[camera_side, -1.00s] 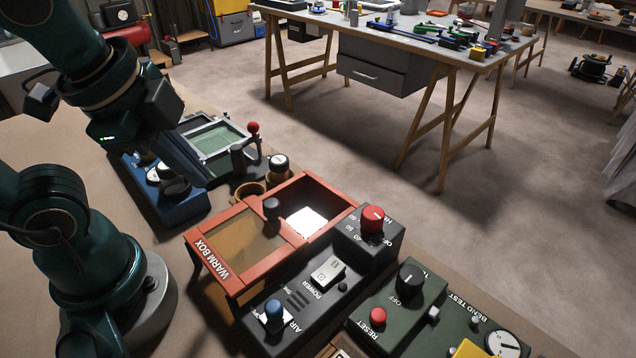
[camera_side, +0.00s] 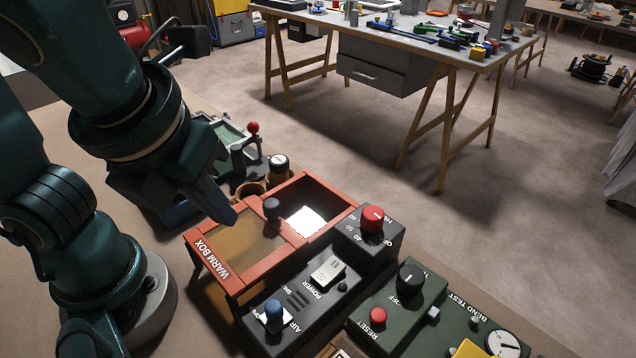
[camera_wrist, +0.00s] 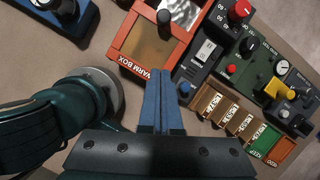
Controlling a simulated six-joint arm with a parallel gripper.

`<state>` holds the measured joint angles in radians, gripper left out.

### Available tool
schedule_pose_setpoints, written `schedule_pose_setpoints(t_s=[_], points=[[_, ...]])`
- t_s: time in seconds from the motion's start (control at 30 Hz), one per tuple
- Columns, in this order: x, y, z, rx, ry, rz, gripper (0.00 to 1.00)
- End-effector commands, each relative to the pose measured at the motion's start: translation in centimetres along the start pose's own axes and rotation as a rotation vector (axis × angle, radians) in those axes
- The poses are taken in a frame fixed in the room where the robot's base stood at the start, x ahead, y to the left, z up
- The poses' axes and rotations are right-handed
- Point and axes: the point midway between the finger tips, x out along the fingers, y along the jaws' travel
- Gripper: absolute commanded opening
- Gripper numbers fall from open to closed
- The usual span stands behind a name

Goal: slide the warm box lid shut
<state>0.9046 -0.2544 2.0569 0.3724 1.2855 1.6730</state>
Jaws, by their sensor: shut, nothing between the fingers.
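The orange-red warm box (camera_side: 228,272) stands on the bench in the side view, and it also shows in the wrist view (camera_wrist: 118,48). Its lid, an amber window in a red frame (camera_side: 246,246) with a dark knob (camera_side: 272,208), covers the left part. The right part is open, with a bright white patch (camera_side: 306,220) inside. The knob also shows in the wrist view (camera_wrist: 164,17). My gripper (camera_side: 228,218) is shut and empty, pointing down close to the left of the lid and knob; I cannot tell if it touches. Its blue fingers (camera_wrist: 163,98) lie together in the wrist view.
A dark control block with a red knob (camera_side: 372,216), a power switch (camera_side: 327,270) and a blue-topped air lever (camera_side: 274,312) adjoins the box's front side. A green bend test unit (camera_side: 398,305) stands to the right. A red-balled lever (camera_side: 253,128) rises behind.

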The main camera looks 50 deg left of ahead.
Motion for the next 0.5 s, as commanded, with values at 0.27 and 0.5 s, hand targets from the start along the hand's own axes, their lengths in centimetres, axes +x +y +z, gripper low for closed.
schedule_pose_setpoints(t_s=[0.27, 0.5], points=[[5.1, 0.2, 0.0, -0.003, 0.003, 0.009, 0.0], [8.2, 0.1, 0.9, -0.01, 0.001, 0.003, 0.0]])
